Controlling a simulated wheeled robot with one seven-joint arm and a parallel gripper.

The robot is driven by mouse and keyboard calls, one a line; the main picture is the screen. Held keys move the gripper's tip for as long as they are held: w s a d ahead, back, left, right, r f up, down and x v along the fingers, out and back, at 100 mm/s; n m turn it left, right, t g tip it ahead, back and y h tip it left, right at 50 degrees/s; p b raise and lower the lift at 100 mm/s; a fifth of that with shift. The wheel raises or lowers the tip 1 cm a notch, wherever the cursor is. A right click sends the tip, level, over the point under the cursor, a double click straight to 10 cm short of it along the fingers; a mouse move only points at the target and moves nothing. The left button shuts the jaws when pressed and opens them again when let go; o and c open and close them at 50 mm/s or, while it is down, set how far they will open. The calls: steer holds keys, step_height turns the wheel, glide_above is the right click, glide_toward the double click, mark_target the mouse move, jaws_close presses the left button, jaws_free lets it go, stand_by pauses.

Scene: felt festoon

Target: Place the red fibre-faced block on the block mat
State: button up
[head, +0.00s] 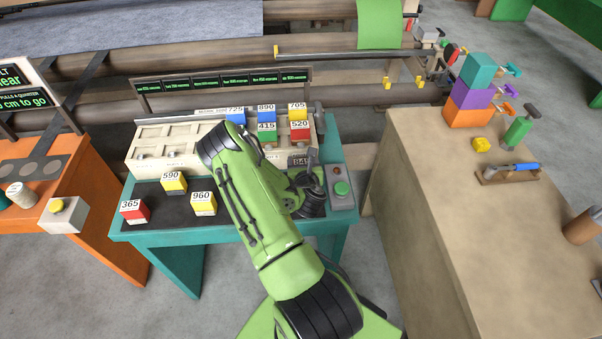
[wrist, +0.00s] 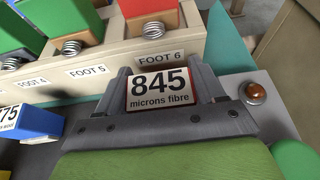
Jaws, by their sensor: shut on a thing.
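My gripper (wrist: 164,84) is shut on a block with a white face (wrist: 160,90) reading "845 microns fibre"; a red edge shows beside the face. In the head view the 845 label (head: 299,161) shows at the front right of the rack, partly hidden by my arm. The wrist view shows the block in front of the FOOT 6 label (wrist: 161,58). The dark block mat (head: 168,213) covers the teal table's front left. On it stand a red 365 block (head: 134,212), a yellow 590 block (head: 173,184) and a yellow 960 block (head: 203,204).
The cream rack (head: 150,150) behind bears stacked blocks on springs, including a red 520 block (head: 299,132) and a green 415 block (head: 268,132). A blue block (wrist: 28,122) stands left of my gripper. A green button box (head: 341,188) sits at the table's right.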

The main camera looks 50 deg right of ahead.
steer(key=shift+f+b, duration=0.3)
steer(key=shift+f, duration=0.55)
steer(key=shift+r, duration=0.1)
steer(key=o, duration=1.1)
steer(key=shift+o, duration=0.2)
